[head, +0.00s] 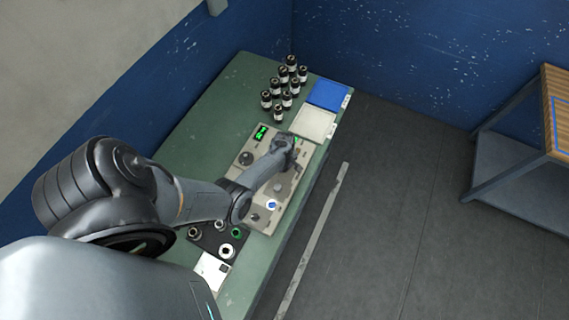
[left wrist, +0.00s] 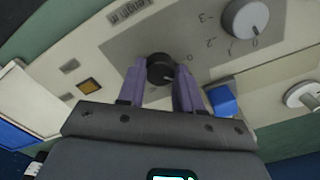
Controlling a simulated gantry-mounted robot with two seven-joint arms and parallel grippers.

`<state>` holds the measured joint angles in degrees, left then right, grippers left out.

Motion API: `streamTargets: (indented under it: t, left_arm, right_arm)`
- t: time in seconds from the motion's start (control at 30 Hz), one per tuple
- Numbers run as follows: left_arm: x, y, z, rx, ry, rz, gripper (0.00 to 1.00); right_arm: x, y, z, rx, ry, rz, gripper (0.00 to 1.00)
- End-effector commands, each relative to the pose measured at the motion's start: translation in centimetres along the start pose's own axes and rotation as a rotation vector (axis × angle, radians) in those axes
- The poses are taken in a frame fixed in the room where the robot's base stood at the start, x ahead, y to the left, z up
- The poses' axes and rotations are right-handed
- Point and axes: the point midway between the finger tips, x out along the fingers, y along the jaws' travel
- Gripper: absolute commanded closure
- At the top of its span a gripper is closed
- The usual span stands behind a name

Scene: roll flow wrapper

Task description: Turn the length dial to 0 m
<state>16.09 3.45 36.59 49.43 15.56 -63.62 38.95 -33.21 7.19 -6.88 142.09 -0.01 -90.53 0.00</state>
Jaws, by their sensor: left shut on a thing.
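My left gripper (left wrist: 160,84) is shut on a black dial (left wrist: 160,68), one purple finger on each side of it. A light mark shows on the dial's lower right edge. A "Length m" label (left wrist: 130,10) is printed on the panel above and to the left. A grey knob (left wrist: 245,18) beside a printed number scale is at the upper right; I cannot tell for sure which knob the scale belongs to. In the head view the left gripper (head: 290,143) is at the far right part of the control panel (head: 258,180), hiding the dial. My right gripper is not in view.
A blue button (left wrist: 222,100) sits close to the right finger, and an amber square button (left wrist: 89,86) is to the left. In the head view, several dark bottles (head: 287,84), a blue tray (head: 328,94) and a white tray (head: 314,124) stand beyond the panel.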

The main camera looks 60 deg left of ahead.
Motion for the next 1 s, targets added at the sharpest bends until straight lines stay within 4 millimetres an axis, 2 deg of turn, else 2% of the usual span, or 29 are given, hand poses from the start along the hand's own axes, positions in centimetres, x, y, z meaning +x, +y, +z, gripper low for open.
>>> streamTargets:
  t: [0.5, 0.73, 1.0]
  left_arm:
    - [0.06, 0.08, 0.08, -0.456, -0.002, 0.001, 0.96]
    - [0.06, 0.03, 0.04, -0.583, -0.001, 0.0, 0.96]
    - [0.04, 0.02, 0.03, -0.651, 0.0, 0.0, 0.96]
  right_arm:
    - [0.04, -0.22, -0.04, 0.009, 0.001, -0.007, 0.57]
    - [0.22, -0.23, 0.02, 0.009, 0.001, -0.007, 0.57]
    - [0.32, -0.12, 0.09, 0.004, 0.0, -0.003, 0.57]
